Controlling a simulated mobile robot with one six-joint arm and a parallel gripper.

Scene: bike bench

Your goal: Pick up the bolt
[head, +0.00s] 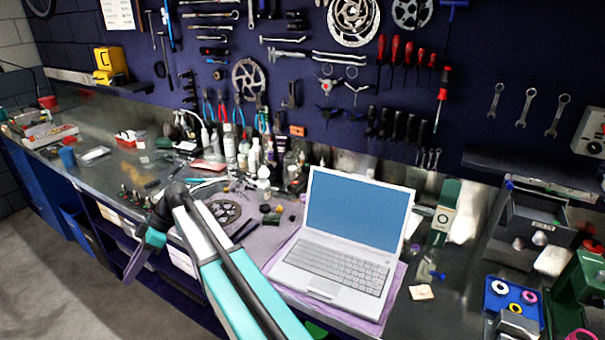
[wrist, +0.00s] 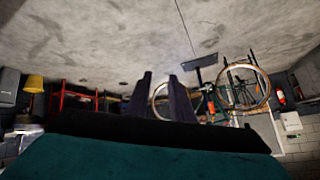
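I cannot make out a bolt for certain in either view. Several small dark parts (head: 130,196) stand on the bench left of my arm, too small to identify. More small pieces lie around a round toothed metal part (head: 224,212) on the bench. My gripper (head: 136,264) is in front of the bench's front edge, pointing down and left, apart from everything on the bench top. In the wrist view its two dark fingers (wrist: 160,80) stand apart with nothing between them.
An open laptop (head: 340,250) sits on a purple mat on the bench (head: 110,172). Bottles (head: 230,145) crowd the back below the tool wall. A blue tray (head: 513,302) and a green vise (head: 585,285) stand at right. The wrist view shows bicycles (wrist: 240,85) far off.

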